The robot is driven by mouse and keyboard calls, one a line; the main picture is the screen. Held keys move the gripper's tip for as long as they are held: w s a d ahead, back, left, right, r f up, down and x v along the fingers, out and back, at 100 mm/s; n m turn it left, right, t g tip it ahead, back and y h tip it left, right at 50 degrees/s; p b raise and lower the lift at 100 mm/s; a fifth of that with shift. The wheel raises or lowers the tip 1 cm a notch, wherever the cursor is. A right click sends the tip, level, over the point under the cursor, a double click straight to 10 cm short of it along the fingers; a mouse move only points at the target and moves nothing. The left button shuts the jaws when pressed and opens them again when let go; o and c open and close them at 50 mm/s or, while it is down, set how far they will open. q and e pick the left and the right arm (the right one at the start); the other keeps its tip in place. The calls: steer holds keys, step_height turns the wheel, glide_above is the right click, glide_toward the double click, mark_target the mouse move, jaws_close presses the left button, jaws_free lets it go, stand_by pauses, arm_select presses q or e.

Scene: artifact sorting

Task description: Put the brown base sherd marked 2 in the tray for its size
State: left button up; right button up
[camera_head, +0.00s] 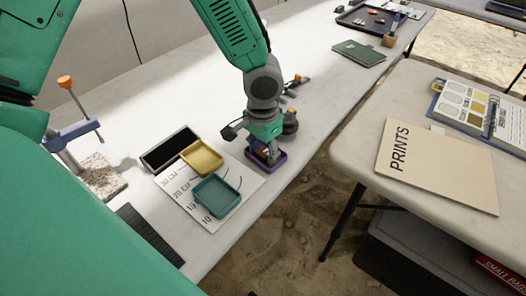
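My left gripper (265,156) points down into the small purple tray (280,164) at the right edge of the size sheet. A small dark brownish patch shows between or behind the fingers, perhaps the sherd. Its number cannot be read, and I cannot tell whether the fingers grip it. A teal tray (217,197) and a yellow tray (202,158) sit on the white sheet (247,192) with printed size marks. A black tray (170,148) lies at the sheet's far left corner. My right gripper is not in view.
A clamp stand (75,133) on a speckled base stands at the left. A dark round object (290,122) is close behind my gripper. A green book (359,53) and a dark tray of small pieces (366,20) lie farther back. A side table (350,152) holds a PRINTS folder (437,165).

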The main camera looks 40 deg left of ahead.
mark_target(263, 154)
arm_select(q)
steer(key=shift+d, duration=0.1)
steer(key=shift+r, duration=0.2)
step_height(263, 154, up, 12)
steer(key=p, duration=0.3)
steer(key=shift+f, duration=0.15)
stand_by(0.5)
